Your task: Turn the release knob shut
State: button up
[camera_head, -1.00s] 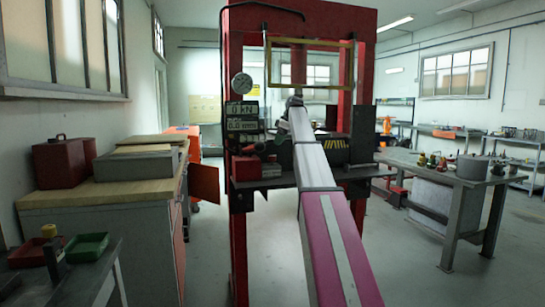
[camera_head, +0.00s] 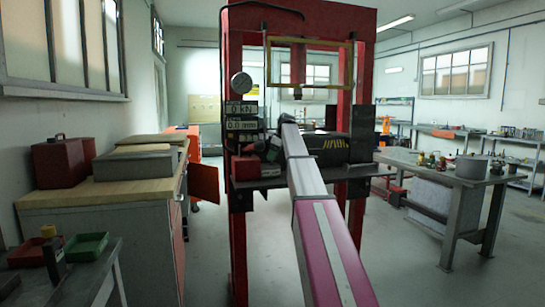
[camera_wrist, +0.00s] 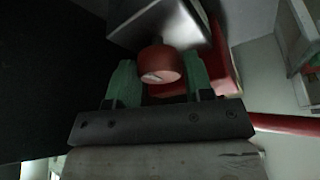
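The red release knob (camera_wrist: 160,64), a round body with a pale mark on its end, shows in the wrist view. My gripper (camera_wrist: 160,75) has its two green fingers on either side of it, one left and one right. The finger gap looks about as wide as the knob. I cannot tell whether the fingers press on it.
A round gauge (camera_head: 241,83) and a digital display (camera_head: 241,116) are on the press's left side. A wooden-topped cabinet (camera_head: 60,197) stands left, and a workbench (camera_head: 440,171) with small parts stands right.

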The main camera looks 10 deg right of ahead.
jog(key=c, duration=0.4)
jog(key=shift+m, duration=0.3)
jog(key=m+t, duration=0.1)
jog(key=m, duration=0.1)
jog(key=shift+s+a+m+h, duration=0.1)
jog(key=shift+s+m+h, duration=0.05)
jog(key=shift+m+h, duration=0.25)
jog(key=m, duration=0.2)
jog(key=m+t+h, duration=0.1)
jog(key=m, duration=0.1)
jog(key=shift+m+h, duration=0.3)
jog(key=m+h, duration=0.1)
jog(key=m, duration=0.4)
jog(key=shift+a+t+h, duration=0.1)
jog(key=shift+t+h, duration=0.3)
jog(key=shift+m+g+h, duration=0.3)
jog(key=shift+m+h, duration=0.6)
jog(key=shift+m, duration=1.5)
